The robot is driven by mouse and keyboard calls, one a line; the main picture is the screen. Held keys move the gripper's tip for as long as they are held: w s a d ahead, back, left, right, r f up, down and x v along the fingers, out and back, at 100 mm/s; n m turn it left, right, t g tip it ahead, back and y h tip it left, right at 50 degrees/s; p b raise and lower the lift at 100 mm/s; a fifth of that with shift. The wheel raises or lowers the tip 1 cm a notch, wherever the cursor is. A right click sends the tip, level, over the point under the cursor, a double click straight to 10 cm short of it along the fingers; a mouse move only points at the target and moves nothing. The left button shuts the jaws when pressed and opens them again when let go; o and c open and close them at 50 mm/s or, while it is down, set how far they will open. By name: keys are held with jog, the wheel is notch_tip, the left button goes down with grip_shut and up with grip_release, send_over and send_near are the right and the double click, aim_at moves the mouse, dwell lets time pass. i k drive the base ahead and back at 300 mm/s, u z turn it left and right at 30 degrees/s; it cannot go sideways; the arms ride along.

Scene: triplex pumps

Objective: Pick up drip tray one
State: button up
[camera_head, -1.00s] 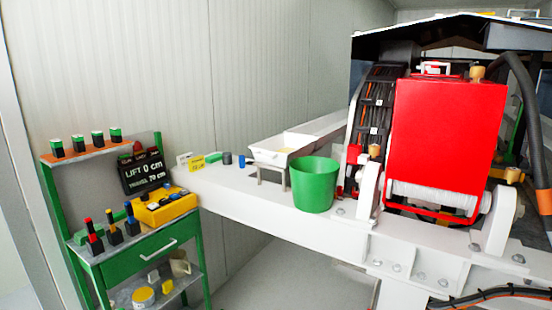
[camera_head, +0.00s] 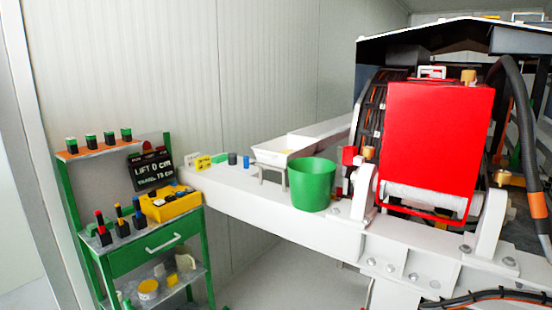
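My gripper is not in view.
A green tool trolley (camera_head: 160,259) with a yellow box (camera_head: 172,207) and a dark sign (camera_head: 152,171) stands left. Small items, including a yellow card (camera_head: 203,162), lie on the white beam (camera_head: 240,203). A pump with a red cover (camera_head: 437,150) fills the right.

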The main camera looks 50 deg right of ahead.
aim_at(284, 152)
jog(key=z, duration=0.15)
jog(key=i, duration=0.95)
jog(key=u, duration=0.05)
